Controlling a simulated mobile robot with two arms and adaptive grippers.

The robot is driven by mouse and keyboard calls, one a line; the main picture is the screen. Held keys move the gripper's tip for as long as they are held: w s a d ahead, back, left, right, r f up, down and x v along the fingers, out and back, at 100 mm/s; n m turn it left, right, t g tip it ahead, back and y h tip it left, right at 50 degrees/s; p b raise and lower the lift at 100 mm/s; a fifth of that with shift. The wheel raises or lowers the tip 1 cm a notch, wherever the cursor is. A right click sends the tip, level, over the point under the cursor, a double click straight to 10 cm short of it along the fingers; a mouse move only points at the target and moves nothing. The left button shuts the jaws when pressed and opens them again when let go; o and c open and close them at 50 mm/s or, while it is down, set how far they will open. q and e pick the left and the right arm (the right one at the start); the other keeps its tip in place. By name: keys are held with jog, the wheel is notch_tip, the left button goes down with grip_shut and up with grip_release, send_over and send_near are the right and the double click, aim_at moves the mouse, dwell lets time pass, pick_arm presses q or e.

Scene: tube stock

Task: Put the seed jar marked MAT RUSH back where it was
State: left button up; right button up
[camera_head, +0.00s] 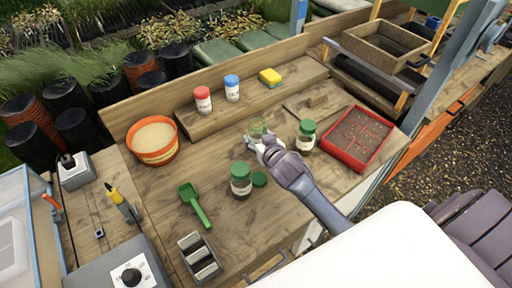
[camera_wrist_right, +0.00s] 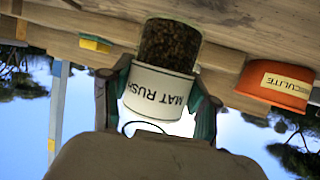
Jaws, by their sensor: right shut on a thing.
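The seed jar marked MAT RUSH (camera_wrist_right: 160,85) is clear glass with a white label and brown seeds in its lower part. It looks lidless in the head view (camera_head: 256,126). My right gripper (camera_head: 266,141) is shut around the jar, its fingers on both sides in the right wrist view (camera_wrist_right: 163,98). The jar is upright over the middle of the bench; I cannot tell whether it touches the wood. A loose green lid (camera_head: 260,179) lies nearer the front, beside a green-topped jar (camera_head: 241,181). My left gripper is not in view.
Another green-topped jar (camera_head: 306,136) stands right of my gripper, near a red tray (camera_head: 327,148). A raised shelf (camera_head: 251,101) behind holds red-capped (camera_head: 203,99) and blue-capped (camera_head: 232,88) containers and a yellow sponge (camera_head: 270,76). An orange tub (camera_head: 153,156) and green scoop (camera_head: 192,198) are left.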

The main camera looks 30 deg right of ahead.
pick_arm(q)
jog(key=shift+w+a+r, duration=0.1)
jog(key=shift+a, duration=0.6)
pick_arm(e)
jog(key=shift+a+f, duration=0.15)
jog(key=shift+f, duration=1.9)
jog(key=o, duration=1.4)
jog(key=shift+f, duration=0.1)
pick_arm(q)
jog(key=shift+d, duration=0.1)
pick_arm(e)
jog(key=shift+s, duration=0.1)
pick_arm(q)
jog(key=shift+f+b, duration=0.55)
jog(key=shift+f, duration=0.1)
pick_arm(e)
jog(key=v, duration=1.2)
